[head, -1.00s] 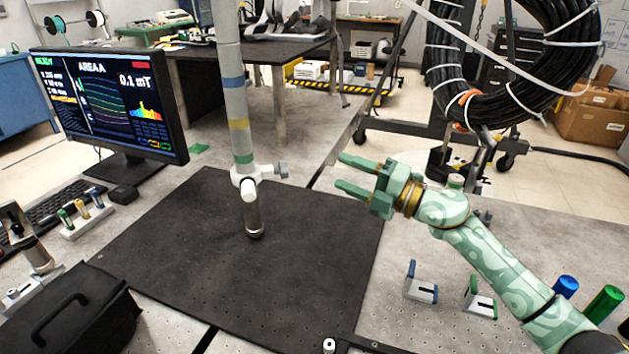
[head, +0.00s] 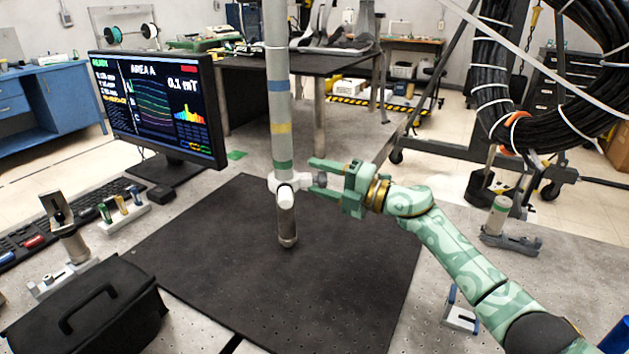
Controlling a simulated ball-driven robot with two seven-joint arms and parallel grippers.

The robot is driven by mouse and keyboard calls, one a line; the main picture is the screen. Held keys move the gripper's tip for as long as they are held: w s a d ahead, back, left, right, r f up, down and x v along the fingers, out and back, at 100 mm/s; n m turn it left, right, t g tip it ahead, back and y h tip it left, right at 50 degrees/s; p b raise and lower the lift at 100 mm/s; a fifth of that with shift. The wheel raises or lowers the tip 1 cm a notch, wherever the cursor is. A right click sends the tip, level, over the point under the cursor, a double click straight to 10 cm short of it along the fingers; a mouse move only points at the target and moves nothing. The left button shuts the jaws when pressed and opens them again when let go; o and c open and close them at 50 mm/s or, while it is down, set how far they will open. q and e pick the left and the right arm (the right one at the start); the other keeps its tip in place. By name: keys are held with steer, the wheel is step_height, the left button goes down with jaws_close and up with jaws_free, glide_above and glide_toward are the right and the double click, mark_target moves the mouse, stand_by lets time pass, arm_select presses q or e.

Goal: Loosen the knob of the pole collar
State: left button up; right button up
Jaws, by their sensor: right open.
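The pole (head: 281,110) stands upright with blue, yellow and green bands. The white pole collar (head: 280,183) sits on it below the green band, with a white and metal cylinder (head: 287,225) hanging in front. The grey knob (head: 314,180) sticks out from the collar's right side. My right gripper (head: 314,178) is open, its green fingers reaching left to the knob, one above and one below it. I cannot tell whether the fingers touch the knob. My left gripper is not in view.
A black mat (head: 240,300) lies under the pole on the grey table. A monitor (head: 160,105), a keyboard (head: 70,220) and a black case (head: 85,310) are at the left. A large cable coil (head: 560,125) hangs at the upper right.

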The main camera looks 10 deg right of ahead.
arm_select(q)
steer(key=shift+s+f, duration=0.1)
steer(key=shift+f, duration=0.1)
arm_select(e)
steer(key=shift+x, duration=0.8)
steer(key=c, duration=1)
steer(key=shift+r+n+y+b, duration=0.1)
steer(key=shift+n+y+b, duration=0.2)
steer(key=shift+n+b, duration=0.65)
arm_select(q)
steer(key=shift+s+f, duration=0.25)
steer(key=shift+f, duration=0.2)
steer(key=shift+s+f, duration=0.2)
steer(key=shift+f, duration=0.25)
arm_select(e)
steer(key=o, duration=1)
steer(key=shift+m, duration=0.25)
steer(key=shift+d, duration=0.1)
